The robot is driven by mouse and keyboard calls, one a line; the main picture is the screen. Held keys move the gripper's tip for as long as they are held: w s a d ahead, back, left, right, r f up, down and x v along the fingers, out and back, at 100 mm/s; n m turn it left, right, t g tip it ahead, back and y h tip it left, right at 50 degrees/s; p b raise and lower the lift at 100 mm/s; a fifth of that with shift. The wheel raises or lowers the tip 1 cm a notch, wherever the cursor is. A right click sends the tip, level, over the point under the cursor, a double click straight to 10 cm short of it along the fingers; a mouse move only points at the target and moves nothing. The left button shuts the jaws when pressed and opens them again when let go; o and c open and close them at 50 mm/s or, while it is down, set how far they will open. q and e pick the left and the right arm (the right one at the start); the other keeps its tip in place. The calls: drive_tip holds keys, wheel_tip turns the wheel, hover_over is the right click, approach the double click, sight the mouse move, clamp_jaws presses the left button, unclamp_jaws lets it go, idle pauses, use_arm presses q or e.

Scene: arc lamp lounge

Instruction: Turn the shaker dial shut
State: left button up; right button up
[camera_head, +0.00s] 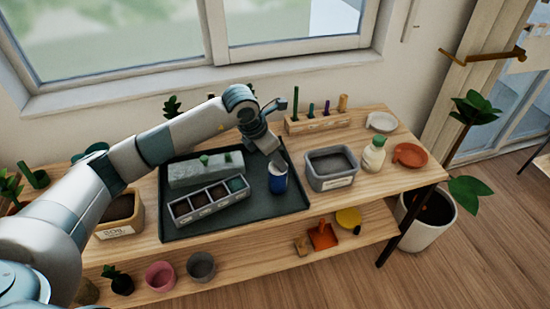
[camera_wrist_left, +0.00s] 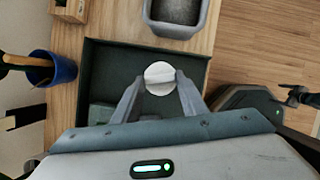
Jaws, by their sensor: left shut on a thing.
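The shaker (camera_head: 278,180) has a blue body and a pale top, and stands upright on the dark tray at its right side. Its white round dial (camera_wrist_left: 160,72) has a raised ridge across it in the left wrist view. My left gripper (camera_head: 275,157) comes down onto the shaker from above. In the wrist view the left gripper (camera_wrist_left: 159,82) has one finger on each side of the dial, shut on it. The shaker's body is hidden below the dial there. My right gripper is not in view.
The dark tray (camera_head: 220,228) also holds a grey sectioned box (camera_head: 208,202) and a pale block (camera_head: 205,170). A grey bin (camera_head: 332,183) stands just right of the tray. A bottle (camera_head: 373,156) and an orange dish (camera_head: 411,155) are farther right.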

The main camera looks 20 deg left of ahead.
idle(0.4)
use_arm(q)
drive_tip(key=o, duration=1.1)
drive_tip(key=shift+r, duration=0.15)
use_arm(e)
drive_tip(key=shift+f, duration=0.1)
use_arm(q)
drive_tip(key=shift+s+a+r+b, duration=0.2)
drive_tip(key=shift+r+b, duration=0.1)
drive_tip(key=shift+r, duration=0.25)
drive_tip(key=shift+b+v, duration=2.1)
drive_tip(key=shift+v, duration=5.85)
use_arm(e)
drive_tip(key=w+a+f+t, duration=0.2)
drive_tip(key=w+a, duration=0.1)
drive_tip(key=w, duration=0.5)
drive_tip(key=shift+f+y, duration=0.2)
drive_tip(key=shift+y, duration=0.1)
use_arm(q)
drive_tip(key=shift+s, duration=0.1)
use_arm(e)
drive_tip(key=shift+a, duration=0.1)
